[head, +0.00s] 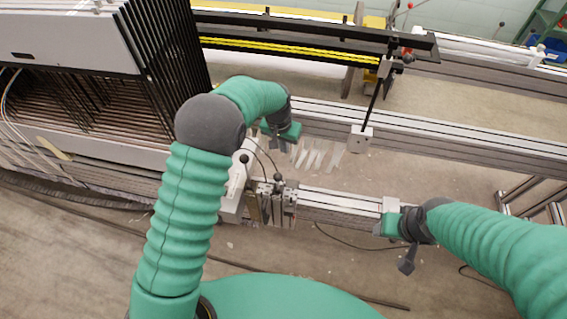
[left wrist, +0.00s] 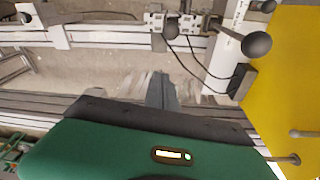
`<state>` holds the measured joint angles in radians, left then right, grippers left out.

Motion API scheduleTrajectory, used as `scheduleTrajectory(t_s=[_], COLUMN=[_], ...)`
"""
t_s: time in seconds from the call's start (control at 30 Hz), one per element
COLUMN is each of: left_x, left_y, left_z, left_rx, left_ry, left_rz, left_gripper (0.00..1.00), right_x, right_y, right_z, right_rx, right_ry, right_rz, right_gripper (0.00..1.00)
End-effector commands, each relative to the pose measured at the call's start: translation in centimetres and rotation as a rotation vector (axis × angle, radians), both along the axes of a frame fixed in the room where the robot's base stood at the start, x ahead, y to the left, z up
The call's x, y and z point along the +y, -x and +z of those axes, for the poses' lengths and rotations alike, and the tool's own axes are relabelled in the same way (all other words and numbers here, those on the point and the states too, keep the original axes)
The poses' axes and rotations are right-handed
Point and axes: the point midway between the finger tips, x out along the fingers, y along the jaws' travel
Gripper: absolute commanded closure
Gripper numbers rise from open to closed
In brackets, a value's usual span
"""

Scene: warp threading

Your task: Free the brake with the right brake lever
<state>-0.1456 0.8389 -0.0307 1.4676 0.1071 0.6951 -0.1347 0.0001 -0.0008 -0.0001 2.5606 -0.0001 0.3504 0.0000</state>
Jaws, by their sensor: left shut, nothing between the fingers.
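Two levers with black ball knobs stand on the lower rail. One knob (head: 245,158) is by the white block at the left, and the other knob (head: 278,178) is by the metal clamps at the right. I cannot tell for certain which is the right brake lever. In the left wrist view the left one is the large knob (left wrist: 257,45) and the other the smaller knob (left wrist: 170,29). My left gripper (head: 284,148) is shut and empty, apart from both knobs; its fingers show in the left wrist view (left wrist: 162,92). My right gripper (head: 407,264) hangs below the rail's right part, its jaws unclear.
Metal clamps (head: 272,203) sit on the lower rail. The upper rail (head: 430,131) runs behind, with a black post (head: 376,100) on it. Black frames (head: 165,45) fill the upper left. Thin cables hang by the knobs. Floor in front of the rail is mostly clear.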

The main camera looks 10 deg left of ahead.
Motion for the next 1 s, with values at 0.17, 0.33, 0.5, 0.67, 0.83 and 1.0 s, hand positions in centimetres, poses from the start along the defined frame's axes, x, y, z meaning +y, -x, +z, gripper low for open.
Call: scheduleTrajectory(t_s=[0.17,0.33,0.5,0.67,0.83,1.0], left_x=[0.0,-0.2,-0.5,-0.2,0.2,0.2], left_y=[-0.3,-0.6,-1.2,0.6,2.2,2.5], left_z=[-2.1,-5.6,-9.3,-9.3,-9.1,-9.2], left_rx=[0.005,0.005,0.004,0.002,0.001,0.001], left_ry=[0.0,-0.001,-0.001,0.0,0.0,0.0], left_rz=[0.002,0.001,0.001,0.001,0.001,0.001], left_gripper=[1.0,1.0,1.0,1.0,1.0,1.0], right_x=[0.0,0.0,0.0,0.0,0.0,0.0], right_y=[0.0,0.0,0.0,0.0,0.0,0.0], right_z=[-0.3,-0.8,-1.2,-0.8,-0.7,-0.8], right_rx=[0.0,0.0,0.0,0.0,0.0,0.0], right_ry=[0.0,0.0,0.0,0.0,0.0,0.0], right_rz=[0.0,0.0,0.0,0.0,0.0,0.0], right_gripper=[0.47,0.47,0.47,0.47,0.47,0.47])
